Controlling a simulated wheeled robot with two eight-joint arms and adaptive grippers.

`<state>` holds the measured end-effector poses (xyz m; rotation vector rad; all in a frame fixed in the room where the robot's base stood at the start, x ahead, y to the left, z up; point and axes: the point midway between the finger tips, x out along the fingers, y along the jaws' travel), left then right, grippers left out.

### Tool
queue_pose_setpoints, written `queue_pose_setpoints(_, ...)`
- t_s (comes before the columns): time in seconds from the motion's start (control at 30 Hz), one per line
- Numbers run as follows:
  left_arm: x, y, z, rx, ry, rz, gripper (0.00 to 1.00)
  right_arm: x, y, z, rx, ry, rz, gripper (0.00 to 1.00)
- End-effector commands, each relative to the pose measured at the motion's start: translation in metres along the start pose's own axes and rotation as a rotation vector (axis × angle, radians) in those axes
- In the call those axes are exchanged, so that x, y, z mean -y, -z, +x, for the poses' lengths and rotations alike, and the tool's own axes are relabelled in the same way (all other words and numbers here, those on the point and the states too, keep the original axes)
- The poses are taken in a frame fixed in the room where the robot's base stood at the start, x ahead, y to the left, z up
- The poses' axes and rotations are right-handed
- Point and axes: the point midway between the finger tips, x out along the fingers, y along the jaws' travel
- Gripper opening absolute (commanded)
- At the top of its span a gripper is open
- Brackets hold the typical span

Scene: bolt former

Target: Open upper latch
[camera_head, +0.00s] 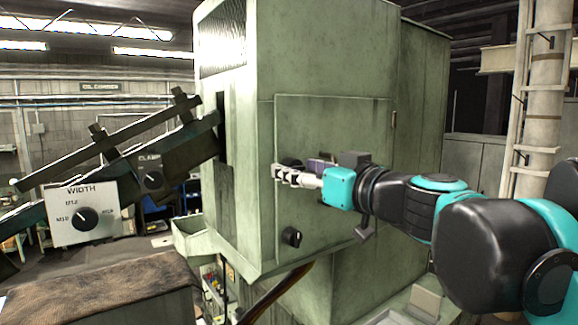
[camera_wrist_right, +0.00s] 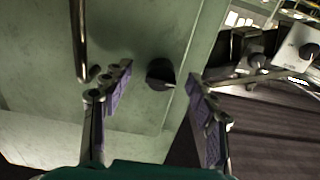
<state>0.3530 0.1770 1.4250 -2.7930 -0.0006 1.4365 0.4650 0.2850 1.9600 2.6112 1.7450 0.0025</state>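The upper latch is a dark round knob (camera_head: 291,162) at the left edge of the green door panel, partly hidden behind my right gripper (camera_head: 279,172). In the right wrist view, the knob (camera_wrist_right: 160,73) shows between and beyond the two purple-padded fingers of the right gripper (camera_wrist_right: 158,82). The fingers are spread wide, with clear gaps on both sides; I cannot tell whether they reach level with the knob. The lower latch (camera_head: 291,237) is a similar black knob near the panel's bottom left. My left gripper is out of view.
A metal bar handle (camera_wrist_right: 80,40) stands out from the door beside the left finger in the right wrist view. A sloping rail assembly (camera_head: 110,145) with a WIDTH dial panel (camera_head: 84,212) stands left of the machine. A white column (camera_head: 540,100) stands at the right.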

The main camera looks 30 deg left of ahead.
Motion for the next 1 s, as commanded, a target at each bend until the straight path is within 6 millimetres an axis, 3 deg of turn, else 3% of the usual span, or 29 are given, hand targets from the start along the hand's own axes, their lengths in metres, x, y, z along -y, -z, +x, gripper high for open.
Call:
queue_pose_setpoints(0.03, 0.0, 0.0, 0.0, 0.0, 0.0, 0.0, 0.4, 0.0, 0.0, 0.0, 0.0, 0.0, 0.0, 0.45)
queue_pose_setpoints(0.2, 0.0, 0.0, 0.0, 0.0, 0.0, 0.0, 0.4, 0.0, 0.0, 0.0, 0.0, 0.0, 0.001, 0.01)
queue_pose_setpoints(0.4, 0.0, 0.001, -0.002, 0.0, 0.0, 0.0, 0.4, 0.0, 0.001, 0.0, 0.0, 0.0, 0.042, 0.0)
queue_pose_setpoints(0.63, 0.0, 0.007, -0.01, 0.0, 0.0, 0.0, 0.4, 0.0, 0.002, 0.0, 0.0, 0.0, 0.371, 0.0)
queue_pose_setpoints(0.87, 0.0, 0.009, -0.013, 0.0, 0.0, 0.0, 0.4, 0.0, 0.001, 0.0, 0.0, 0.0, 0.537, 0.0)
queue_pose_setpoints(1.0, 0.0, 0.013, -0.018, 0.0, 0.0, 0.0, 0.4, 0.0, 0.002, 0.0, 0.0, 0.0, 0.739, 0.0)
